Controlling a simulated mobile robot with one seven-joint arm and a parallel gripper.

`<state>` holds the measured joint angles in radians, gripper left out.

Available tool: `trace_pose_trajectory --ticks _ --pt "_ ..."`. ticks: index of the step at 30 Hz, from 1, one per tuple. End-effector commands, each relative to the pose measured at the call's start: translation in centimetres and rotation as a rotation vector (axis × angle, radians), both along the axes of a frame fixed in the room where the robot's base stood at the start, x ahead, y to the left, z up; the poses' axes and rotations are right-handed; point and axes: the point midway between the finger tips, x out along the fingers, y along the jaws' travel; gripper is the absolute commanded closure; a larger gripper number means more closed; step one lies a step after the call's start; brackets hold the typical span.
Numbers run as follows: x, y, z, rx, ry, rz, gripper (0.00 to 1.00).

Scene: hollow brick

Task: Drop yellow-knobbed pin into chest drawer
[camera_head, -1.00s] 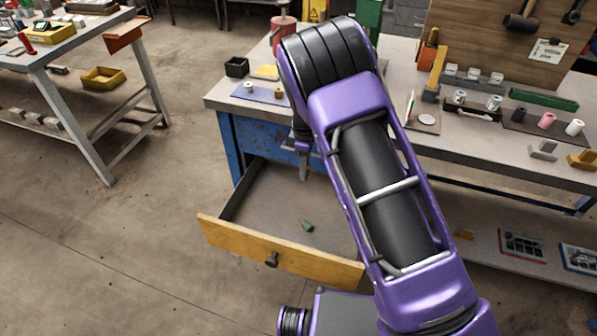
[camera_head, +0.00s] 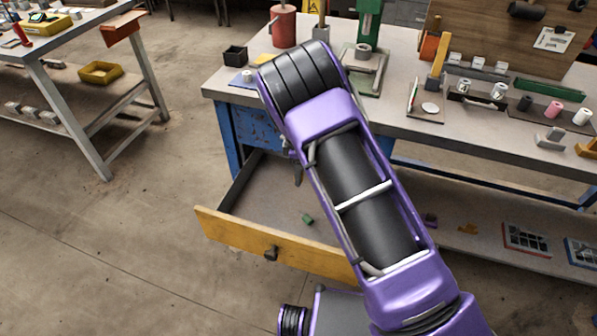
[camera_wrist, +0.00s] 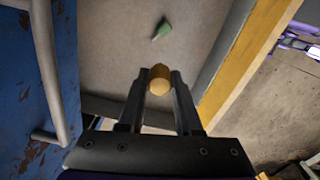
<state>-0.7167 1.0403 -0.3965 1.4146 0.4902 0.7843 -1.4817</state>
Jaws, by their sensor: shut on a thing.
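My gripper (camera_wrist: 156,78) is shut on the yellow-knobbed pin (camera_wrist: 159,84). Its round yellow knob shows between the fingertips in the wrist view; the rest of the pin is hidden. The gripper points down over the open chest drawer (camera_head: 225,231), which has a yellow front and a dark knob. In the wrist view the drawer floor (camera_wrist: 120,40) lies beyond the fingers, with the yellow front wall (camera_wrist: 245,65) to the right. In the head view only a bit of my gripper (camera_head: 298,174) shows beside my arm, above the drawer.
A small green piece (camera_head: 307,219) lies on the drawer floor. The blue chest side with a metal handle (camera_wrist: 48,90) is close on the left in the wrist view. The workbench top (camera_head: 222,88) overhangs the drawer's back and holds a black box (camera_head: 235,55) and other items.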

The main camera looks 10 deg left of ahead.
Motion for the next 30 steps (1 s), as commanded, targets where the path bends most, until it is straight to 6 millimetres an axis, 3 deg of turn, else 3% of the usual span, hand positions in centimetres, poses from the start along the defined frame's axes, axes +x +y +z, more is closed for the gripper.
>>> trace_pose_trajectory --ticks 2,3,9,20,23,30 --pt "0.0 0.0 0.1 0.000 0.000 0.000 1.00" --pt "0.0 0.0 0.1 0.000 0.000 0.000 0.63" --pt "0.0 0.0 0.1 0.000 0.000 0.000 0.32" --pt "0.0 0.0 0.7 0.001 0.000 -0.001 0.32" --pt "0.0 0.1 2.1 0.003 -0.001 0.000 0.32" --pt "0.1 0.1 7.8 0.003 -0.003 0.000 0.32"
